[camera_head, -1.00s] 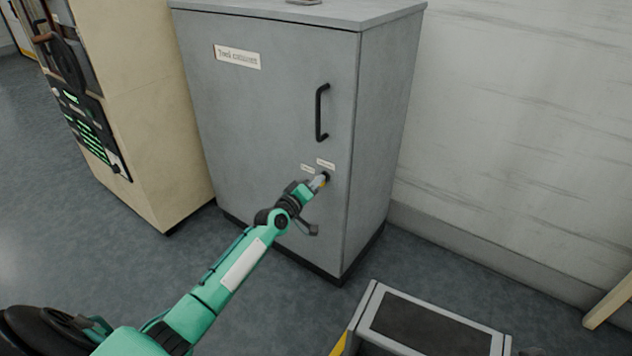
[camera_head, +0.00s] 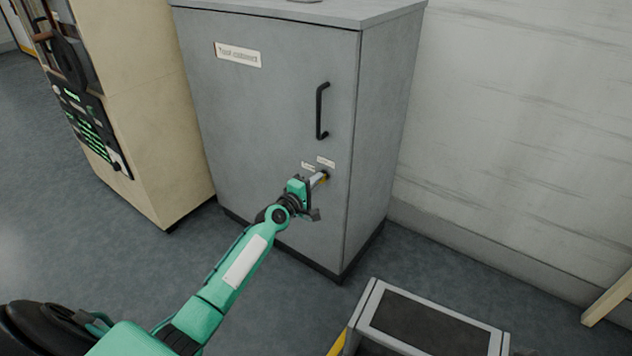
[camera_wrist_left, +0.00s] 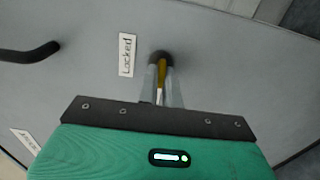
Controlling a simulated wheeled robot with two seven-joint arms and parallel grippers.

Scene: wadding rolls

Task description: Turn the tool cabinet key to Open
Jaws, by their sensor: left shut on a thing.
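The grey tool cabinet (camera_head: 270,110) stands upright with its door shut and a black handle (camera_head: 322,111) near the door's right edge. Below the handle is the dark round lock with two small white labels (camera_head: 325,162). My left gripper (camera_head: 319,180) reaches the lock and is shut on the key. In the left wrist view the yellowish key (camera_wrist_left: 162,75) sits between the fingers (camera_wrist_left: 161,88), its far end at the dark lock (camera_wrist_left: 161,57). The label reading "Locked" (camera_wrist_left: 126,55) is beside the lock; another label (camera_wrist_left: 26,141) is at lower left. My right gripper is not in view.
A beige cabinet (camera_head: 135,110) with a dark panel stands to the left. A grey-framed box with a dark top (camera_head: 430,325) stands at the bottom, right of my arm. A pale wall (camera_head: 510,130) is at the right. Floor shows between these.

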